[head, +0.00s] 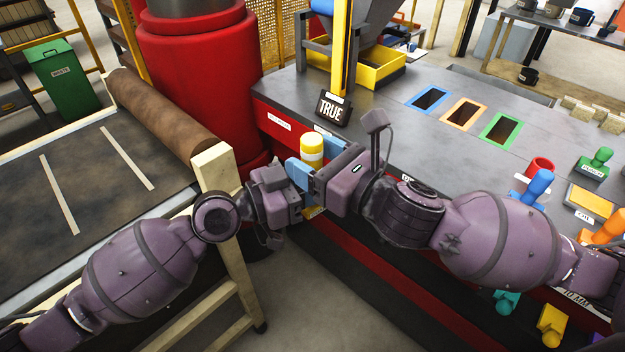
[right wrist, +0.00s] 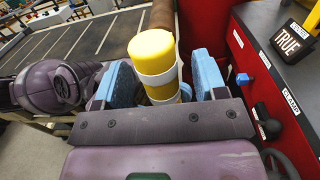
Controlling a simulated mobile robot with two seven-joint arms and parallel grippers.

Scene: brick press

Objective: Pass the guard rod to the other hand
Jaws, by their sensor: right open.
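The guard rod (head: 312,148) is a yellow cylinder with white bands, upright in the air between my two grippers. It also shows in the right wrist view (right wrist: 154,54). My right gripper (head: 314,172) is open, with its blue fingers on either side of the rod; the right wrist view shows gaps beside the rod. My left gripper (head: 291,203) comes in from the left at the rod's lower part. Its fingertips are mostly hidden, but the rod stays up with my right fingers apart, so the left holds it.
A grey-topped bench (head: 400,120) with a TRUE sign (head: 333,108), coloured slots and handles stands at the right. A red column (head: 205,75) is behind the grippers. A conveyor table (head: 90,185) with a brown roller (head: 165,120) fills the left. Floor shows below the grippers.

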